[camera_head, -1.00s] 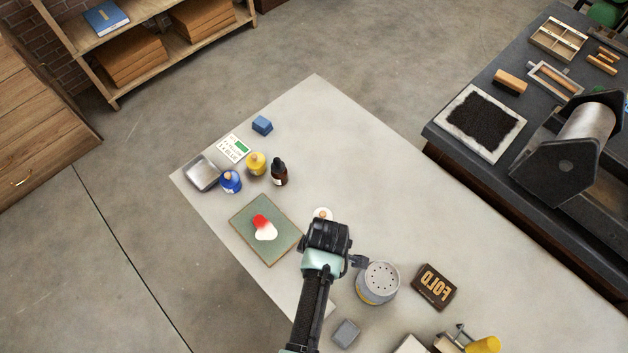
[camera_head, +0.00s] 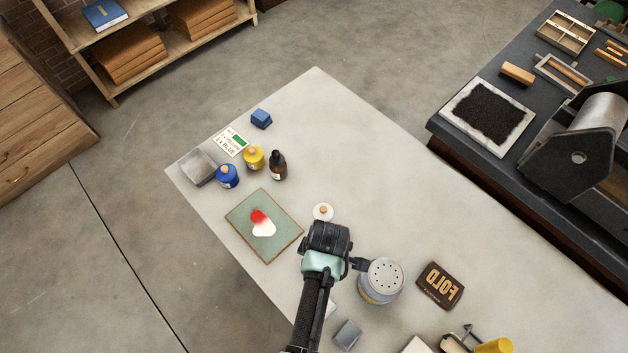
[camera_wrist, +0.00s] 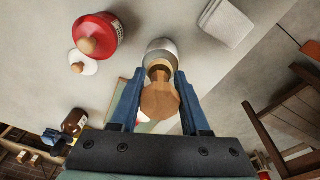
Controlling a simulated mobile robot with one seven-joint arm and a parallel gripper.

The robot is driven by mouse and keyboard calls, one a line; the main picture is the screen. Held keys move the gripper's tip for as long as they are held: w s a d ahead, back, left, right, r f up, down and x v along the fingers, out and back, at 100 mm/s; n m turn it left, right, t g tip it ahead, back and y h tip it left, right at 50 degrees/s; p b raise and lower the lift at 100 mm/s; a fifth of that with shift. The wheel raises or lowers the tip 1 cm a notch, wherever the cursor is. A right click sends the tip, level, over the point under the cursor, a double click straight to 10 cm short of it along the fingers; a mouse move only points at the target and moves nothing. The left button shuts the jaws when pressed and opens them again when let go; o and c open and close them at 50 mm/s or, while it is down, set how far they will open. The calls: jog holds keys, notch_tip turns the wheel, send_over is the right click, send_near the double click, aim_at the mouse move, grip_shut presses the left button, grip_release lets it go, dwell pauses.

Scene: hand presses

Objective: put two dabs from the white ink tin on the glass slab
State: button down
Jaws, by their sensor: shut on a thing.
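The glass slab (camera_head: 283,240) lies left of my gripper and carries a red patch (camera_head: 259,216) and a white patch (camera_head: 264,230) touching each other. My gripper (camera_head: 325,240) is over the table right of the slab. In the wrist view its fingers (camera_wrist: 160,100) are shut on a wooden handle (camera_wrist: 160,98). A pale round tin (camera_wrist: 160,48), apparently the white ink tin, is just beyond the handle; I cannot tell whether the tool's tip is inside it. My arm hides this tin in the head view. A white lid with a wooden knob (camera_head: 322,211) lies on the table.
A red tin (camera_wrist: 97,35) stands beside the lid in the wrist view. Blue tin (camera_head: 228,177), yellow tin (camera_head: 254,158) and dark bottle (camera_head: 278,165) stand beyond the slab. A perforated grey canister (camera_head: 381,281) is close right of my gripper.

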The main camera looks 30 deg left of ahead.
jog(key=shift+f+b, duration=0.35)
jog(key=shift+f, duration=0.3)
dwell(1.7)
notch_tip(320, 180, up, 7)
jog(key=p, duration=0.7)
jog(key=shift+r, duration=0.1)
jog(key=shift+a, duration=0.1)
dwell(0.4)
